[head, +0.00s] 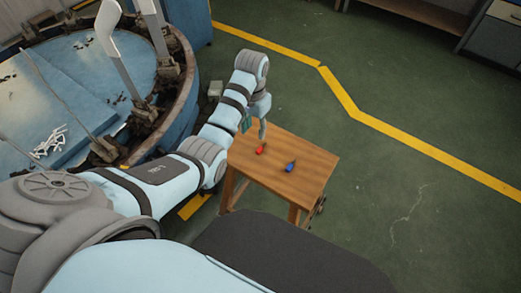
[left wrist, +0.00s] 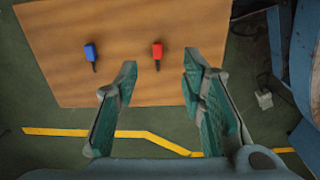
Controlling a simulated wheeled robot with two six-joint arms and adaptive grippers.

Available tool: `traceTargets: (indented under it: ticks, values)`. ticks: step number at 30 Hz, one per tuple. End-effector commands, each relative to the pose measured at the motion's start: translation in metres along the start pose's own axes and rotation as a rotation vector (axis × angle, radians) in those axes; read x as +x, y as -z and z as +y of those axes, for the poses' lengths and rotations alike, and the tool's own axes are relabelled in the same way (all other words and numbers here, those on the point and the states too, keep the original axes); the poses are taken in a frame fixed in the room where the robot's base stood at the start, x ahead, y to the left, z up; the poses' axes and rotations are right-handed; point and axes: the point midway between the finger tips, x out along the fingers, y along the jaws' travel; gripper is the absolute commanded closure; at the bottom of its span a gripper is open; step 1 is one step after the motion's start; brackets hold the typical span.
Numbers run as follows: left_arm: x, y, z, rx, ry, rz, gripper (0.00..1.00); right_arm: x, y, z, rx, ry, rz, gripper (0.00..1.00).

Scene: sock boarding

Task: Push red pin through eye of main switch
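The red pin (head: 261,148) lies on a small wooden table (head: 245,162). It also shows in the left wrist view (left wrist: 157,50), with its red handle away from me and its dark tip toward my gripper. My left gripper (left wrist: 159,72) is open and empty, its green-padded fingers on either side of the line to the red pin. In the head view my left gripper (head: 264,128) is over the table's far left edge, close to the red pin. I cannot make out the main switch or its eye for certain. My right gripper is not in view.
A blue pin (head: 290,166) lies on the table beside the red one. A small grey box (head: 215,90) is near the rim of the round machine (head: 186,95), which bears upright leg-shaped boards (head: 122,70). Green floor with yellow lines (head: 365,118) is clear at right.

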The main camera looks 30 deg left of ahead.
Motion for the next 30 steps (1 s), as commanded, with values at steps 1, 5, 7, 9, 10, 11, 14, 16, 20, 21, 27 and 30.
traceTargets:
  ticks: [1,5,7,9,10,11,14,16,20,21,27,30]
  values:
    - [0.019,-0.001,0.001,0.0,-0.001,-0.005,0.63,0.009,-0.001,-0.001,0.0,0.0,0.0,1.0]
    - [0.054,-0.001,0.001,0.0,-0.001,-0.003,0.63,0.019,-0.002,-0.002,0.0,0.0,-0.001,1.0]
    - [0.066,0.0,0.001,0.0,0.0,-0.002,0.63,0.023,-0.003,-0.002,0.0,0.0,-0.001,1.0]
    - [0.073,0.001,0.001,0.0,0.0,0.0,0.63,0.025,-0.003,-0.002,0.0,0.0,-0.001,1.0]
    - [0.077,0.001,0.001,0.0,0.0,-0.001,0.63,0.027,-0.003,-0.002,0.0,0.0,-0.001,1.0]
    - [0.081,0.003,0.002,0.001,0.0,0.0,0.63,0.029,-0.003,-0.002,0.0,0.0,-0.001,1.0]
    - [0.103,0.008,0.005,0.001,0.0,-0.001,0.63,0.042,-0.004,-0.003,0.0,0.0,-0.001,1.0]
    - [0.116,0.008,0.006,0.0,0.0,-0.002,0.63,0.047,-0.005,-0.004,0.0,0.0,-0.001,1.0]
    - [0.124,0.008,0.005,0.0,0.001,0.0,0.63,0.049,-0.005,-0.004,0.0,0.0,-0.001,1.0]
    - [0.124,0.008,0.005,0.0,0.001,0.001,0.63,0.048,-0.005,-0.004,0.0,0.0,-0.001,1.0]
    - [0.122,0.008,0.005,0.0,0.001,0.001,0.76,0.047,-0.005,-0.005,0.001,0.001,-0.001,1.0]
    - [0.122,0.008,0.005,0.0,0.001,0.001,0.92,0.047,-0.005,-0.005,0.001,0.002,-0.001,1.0]
